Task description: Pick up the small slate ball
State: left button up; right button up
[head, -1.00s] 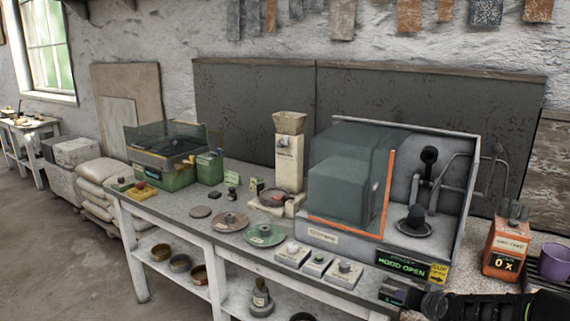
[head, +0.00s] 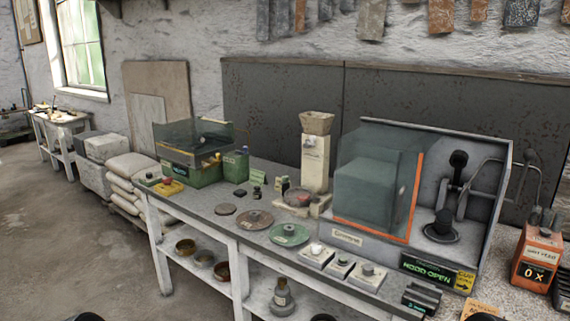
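Three pale blocks stand in a row near the front edge of the workbench (head: 200,199). The left block carries a white rounded piece (head: 316,248). The middle block carries a small dark rounded piece (head: 343,261), which may be the small slate ball; it is too small to tell a ball from a knob. The right block carries a grey rounded piece (head: 367,268). Neither gripper is in view. Dark rounded shapes at the bottom edge may be parts of my arms.
A hood (head: 486,165) with a glass front stands on the right, beside an orange box (head: 537,257). Discs (head: 289,234), a hopper device (head: 316,150) and a green machine (head: 197,176) stand further left. A dark ribbed block (head: 421,300) is at the front. The floor at left is clear.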

aim_at(444, 215)
jog(key=z, duration=2.9)
jog(key=u, duration=1.9)
jog(key=i, duration=0.8)
